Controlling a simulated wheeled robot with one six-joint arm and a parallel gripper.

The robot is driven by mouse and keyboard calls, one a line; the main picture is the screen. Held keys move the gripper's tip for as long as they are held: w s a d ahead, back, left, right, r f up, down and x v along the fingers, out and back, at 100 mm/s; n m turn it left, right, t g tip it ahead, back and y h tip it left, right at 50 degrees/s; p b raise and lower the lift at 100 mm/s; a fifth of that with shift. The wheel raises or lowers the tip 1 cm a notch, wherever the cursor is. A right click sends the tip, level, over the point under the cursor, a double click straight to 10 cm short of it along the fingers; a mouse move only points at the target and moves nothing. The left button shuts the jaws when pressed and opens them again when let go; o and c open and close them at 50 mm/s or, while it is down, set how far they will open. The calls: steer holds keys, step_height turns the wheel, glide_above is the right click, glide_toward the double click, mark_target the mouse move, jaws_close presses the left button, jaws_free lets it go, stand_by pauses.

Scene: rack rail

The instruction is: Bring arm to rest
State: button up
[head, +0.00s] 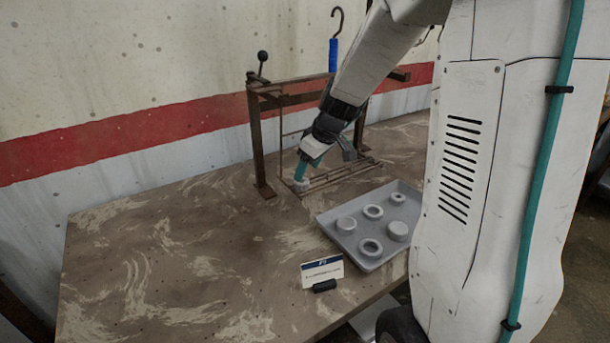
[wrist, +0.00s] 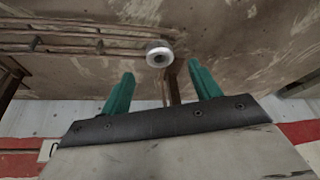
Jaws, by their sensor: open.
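My gripper (head: 303,170) has teal fingers and points down at the left end of the rack's low rails. In the wrist view my gripper (wrist: 160,70) is open, its two fingers apart with nothing held between them. A small whitish ring (wrist: 159,54) lies just beyond the fingertips, near the end of the rails (wrist: 75,38). The ring also shows in the head view (head: 301,186), right below the fingers. I cannot tell whether the fingers touch it. My arm (head: 365,75) reaches out and down over the table, hiding part of the rack.
A brown rack frame (head: 258,145) stands around the rails, close to my arm. A grey tray (head: 328,217) with several pale round pieces sits to the right. A card (head: 322,272) stands in front. A blue-handled hook (head: 333,52) is behind. The table's left side (head: 150,250) is clear.

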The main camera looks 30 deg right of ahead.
steer(key=v, duration=0.3)
steer(key=shift+r, duration=0.1)
steer(key=s+a+r+m+g, duration=0.1)
steer(key=s+a, duration=0.3)
steer(key=s, duration=0.5)
steer(key=s+a+r+m+g+h, duration=0.1)
steer(key=s+a+r+m, duration=0.1)
steer(key=s, duration=0.8)
steer(key=s+a+r+m, duration=0.1)
steer(key=s+a+r, duration=0.3)
steer(key=s+a, duration=0.3)
steer(key=shift+s+g+h, duration=0.4)
steer(key=shift+s, duration=0.75)
